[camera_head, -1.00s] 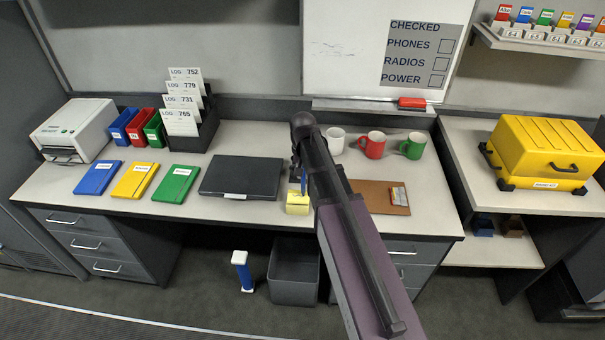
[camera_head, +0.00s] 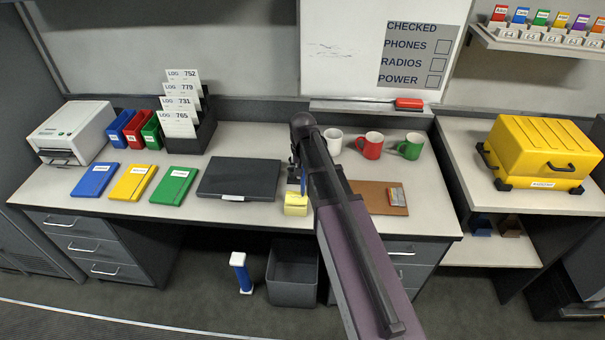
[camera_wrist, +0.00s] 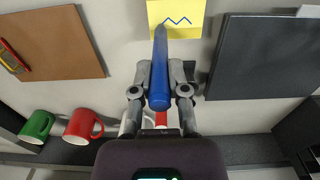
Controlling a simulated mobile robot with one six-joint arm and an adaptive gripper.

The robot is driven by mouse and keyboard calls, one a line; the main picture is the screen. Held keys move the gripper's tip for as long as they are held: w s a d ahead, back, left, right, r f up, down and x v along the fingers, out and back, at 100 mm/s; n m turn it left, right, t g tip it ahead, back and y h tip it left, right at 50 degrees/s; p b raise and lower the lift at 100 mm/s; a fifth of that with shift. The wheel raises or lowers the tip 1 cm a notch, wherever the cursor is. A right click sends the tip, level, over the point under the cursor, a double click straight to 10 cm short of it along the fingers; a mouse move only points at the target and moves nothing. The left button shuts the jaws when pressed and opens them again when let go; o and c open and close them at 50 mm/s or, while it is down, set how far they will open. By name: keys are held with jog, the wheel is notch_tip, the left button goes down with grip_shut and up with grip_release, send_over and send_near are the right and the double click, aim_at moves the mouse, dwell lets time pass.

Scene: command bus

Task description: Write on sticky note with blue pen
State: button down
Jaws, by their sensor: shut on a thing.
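The yellow sticky note (camera_head: 296,210) sits near the front of the desk, right of the black laptop-like case. It also shows at the top of the wrist view (camera_wrist: 185,30) and bears a blue zigzag line. My gripper (camera_wrist: 160,73) is shut on the blue pen (camera_wrist: 159,96), with a finger on each side of it. The pen's far end points to the note, left of the zigzag; I cannot tell whether its tip touches the paper. In the head view the pen (camera_head: 303,180) is partly hidden by my arm.
The black case (camera_head: 240,178) lies left of the note and a brown board (camera_head: 372,196) right of it. White (camera_head: 333,141), red (camera_head: 369,146) and green (camera_head: 411,146) mugs stand behind. A grey bin (camera_head: 293,285) is below the desk edge.

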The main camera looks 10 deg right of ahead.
jog(key=shift+r, duration=0.15)
jog(key=shift+r+p, duration=3.15)
jog(key=shift+p, duration=0.15)
